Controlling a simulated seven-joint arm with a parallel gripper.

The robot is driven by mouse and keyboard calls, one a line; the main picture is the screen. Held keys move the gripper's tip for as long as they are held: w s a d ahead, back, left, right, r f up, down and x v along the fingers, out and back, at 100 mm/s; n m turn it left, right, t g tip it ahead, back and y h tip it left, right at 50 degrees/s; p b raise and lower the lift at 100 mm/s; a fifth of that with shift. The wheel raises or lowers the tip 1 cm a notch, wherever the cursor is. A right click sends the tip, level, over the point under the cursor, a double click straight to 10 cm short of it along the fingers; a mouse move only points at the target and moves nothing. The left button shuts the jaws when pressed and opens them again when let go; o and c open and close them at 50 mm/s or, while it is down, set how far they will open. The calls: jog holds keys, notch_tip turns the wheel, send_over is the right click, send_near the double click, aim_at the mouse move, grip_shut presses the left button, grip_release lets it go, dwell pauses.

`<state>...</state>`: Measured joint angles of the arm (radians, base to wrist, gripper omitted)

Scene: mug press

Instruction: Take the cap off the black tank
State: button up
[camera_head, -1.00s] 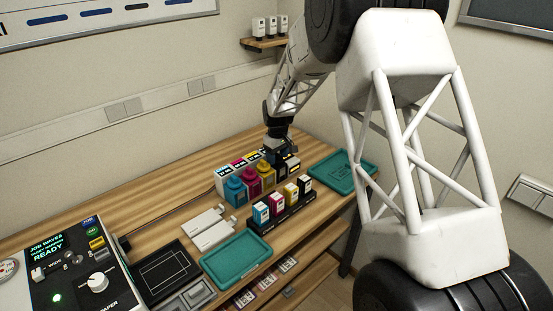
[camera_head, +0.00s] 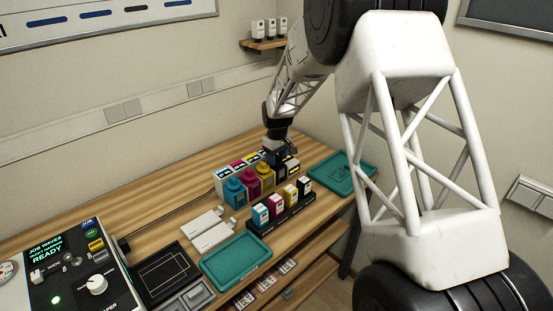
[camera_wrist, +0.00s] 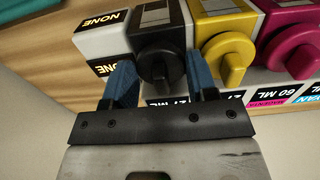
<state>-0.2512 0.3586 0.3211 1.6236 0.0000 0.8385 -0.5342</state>
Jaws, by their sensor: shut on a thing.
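The black tank (camera_wrist: 157,28) is in the wrist view, at the end of the tank row. Its round black cap (camera_wrist: 162,68) with a raised grip ridge sits at the tank's top. My gripper (camera_wrist: 161,78) has its blue fingers on either side of this cap and is shut on it. I see no clear gap between cap and tank. In the head view my gripper (camera_head: 281,155) is over the far end of the row and largely hides the black tank and cap.
Yellow (camera_wrist: 223,25), magenta (camera_wrist: 292,35) and cyan (camera_head: 235,190) tanks stand beside the black one. A white-and-black block marked NONE (camera_wrist: 103,42) is on its other side. A cartridge rack (camera_head: 281,217) and teal trays (camera_head: 236,258) (camera_head: 341,172) are nearby.

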aim_at(277, 156)
jog(key=shift+r, duration=0.15)
jog(key=shift+r, duration=0.85)
jog(key=shift+s+r, duration=0.3)
jog(key=shift+r, duration=0.55)
jog(key=s+d, duration=0.1)
jog(key=s, duration=0.4)
jog(key=s+d+r, duration=0.1)
jog(key=s, duration=0.4)
jog(key=s+d, duration=0.2)
jog(key=s, duration=0.3)
jog(key=shift+r, duration=0.15)
jog(key=shift+a, duration=0.1)
jog(key=w+a+f, duration=0.2)
jog(key=a+f, duration=0.1)
jog(key=a, duration=0.3)
jog(key=shift+f, duration=0.1)
jog(key=shift+f, duration=3.05)
